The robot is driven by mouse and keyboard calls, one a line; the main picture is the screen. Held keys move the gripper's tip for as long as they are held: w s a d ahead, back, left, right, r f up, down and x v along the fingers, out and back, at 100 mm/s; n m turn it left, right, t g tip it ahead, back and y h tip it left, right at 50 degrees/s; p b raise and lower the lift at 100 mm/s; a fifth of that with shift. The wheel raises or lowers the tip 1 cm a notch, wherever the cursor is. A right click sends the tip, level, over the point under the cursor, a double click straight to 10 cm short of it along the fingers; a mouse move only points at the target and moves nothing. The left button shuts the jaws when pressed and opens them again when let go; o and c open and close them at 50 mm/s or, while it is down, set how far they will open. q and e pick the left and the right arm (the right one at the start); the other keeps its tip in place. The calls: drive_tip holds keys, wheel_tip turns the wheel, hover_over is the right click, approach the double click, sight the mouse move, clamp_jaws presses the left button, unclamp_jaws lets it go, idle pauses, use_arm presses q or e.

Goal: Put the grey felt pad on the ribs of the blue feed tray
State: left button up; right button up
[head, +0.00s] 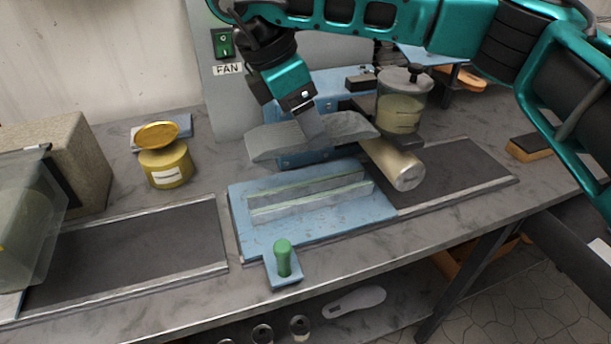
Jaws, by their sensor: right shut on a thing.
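The blue feed tray (245,228) lies on the workbench in the middle of the head view. Two pale ribs (312,196) run across its top, with bare tray around them. A green knob (283,257) stands on a tab at its front edge. My right gripper (309,122) reaches in from above and is shut on the grey felt pad (274,142) near its middle. The pad hangs behind and above the ribs, apart from them, its two ends sagging to either side. The fingertips are partly hidden at the pad. My left gripper is not in view.
A blue machine with a clear-walled pot (402,100) and a pale roller (394,163) stands behind the tray. Dark mats (130,252) lie on both sides. A yellow tin (165,168) stands back left, and a brush (530,147) lies at right.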

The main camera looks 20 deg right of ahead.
sight(281, 134)
wheel_tip(281, 134, down, 6)
drive_tip(key=shift+r, duration=0.1)
drive_tip(key=shift+f, duration=2.6)
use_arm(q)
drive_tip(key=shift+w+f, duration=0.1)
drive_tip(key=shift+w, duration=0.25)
use_arm(e)
drive_tip(key=o, duration=0.9)
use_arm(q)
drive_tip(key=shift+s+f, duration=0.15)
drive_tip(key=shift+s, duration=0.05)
use_arm(e)
drive_tip(key=shift+o, duration=0.2)
drive_tip(key=v, duration=1.2)
drive_tip(key=shift+r, duration=0.1)
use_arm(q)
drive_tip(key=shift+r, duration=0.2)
